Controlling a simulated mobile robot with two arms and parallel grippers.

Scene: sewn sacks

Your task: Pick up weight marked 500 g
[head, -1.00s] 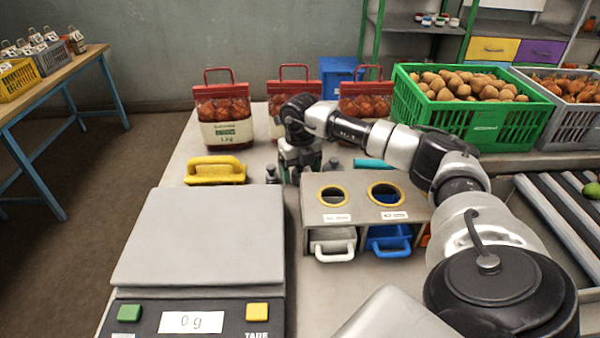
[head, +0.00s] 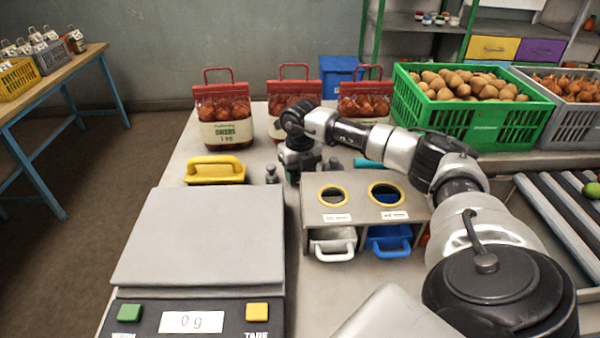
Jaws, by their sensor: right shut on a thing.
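My right gripper (head: 294,178) points down at the table behind the two-hole stand, shut on a weight that its fingers and body almost wholly hide. One small dark grey weight (head: 271,174) stands upright just left of the gripper. Another grey weight (head: 333,164) shows partly, just right of it. No marking on any weight can be read from here, so I cannot tell which is 500 g. My left gripper is not in view.
A scale (head: 200,240) reading 0 g fills the front left. A yellow-handled tool (head: 215,170) lies behind it. The stand (head: 322,213) with a white and a blue drawer is close in front of the gripper. Red-topped sacks (head: 223,118) and a green potato crate (head: 480,128) stand behind.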

